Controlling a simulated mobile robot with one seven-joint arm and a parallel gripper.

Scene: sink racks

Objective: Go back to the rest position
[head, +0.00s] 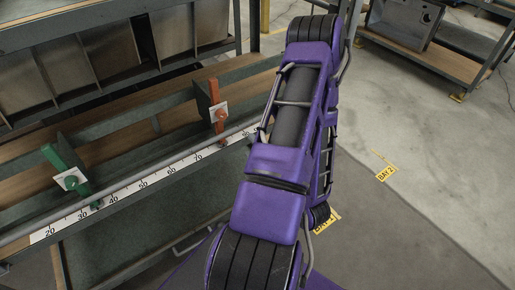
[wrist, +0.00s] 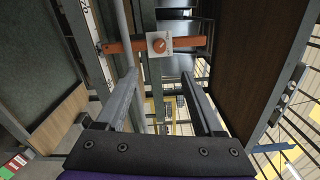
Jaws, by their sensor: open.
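My gripper (wrist: 159,75) shows in the wrist view with its two grey fingers spread and nothing between them. Beyond the fingertips is an orange stop (wrist: 128,47) with a white tag and an orange knob; the fingers look apart from it. In the head view the orange stop (head: 214,95) stands on the rail with the number scale (head: 140,185), between about 70 and 90. A green stop (head: 60,165) with a white tag sits on the same rail, further left. My purple arm rises through the middle of the head view; the gripper is hidden there.
A rack with metal bins (head: 120,48) stands behind the rail at upper left. A shelf unit with a metal sink (head: 400,22) is at upper right. Grey floor with yellow bay labels (head: 386,173) is open at right. A brown panel (wrist: 255,60) is close right of the gripper.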

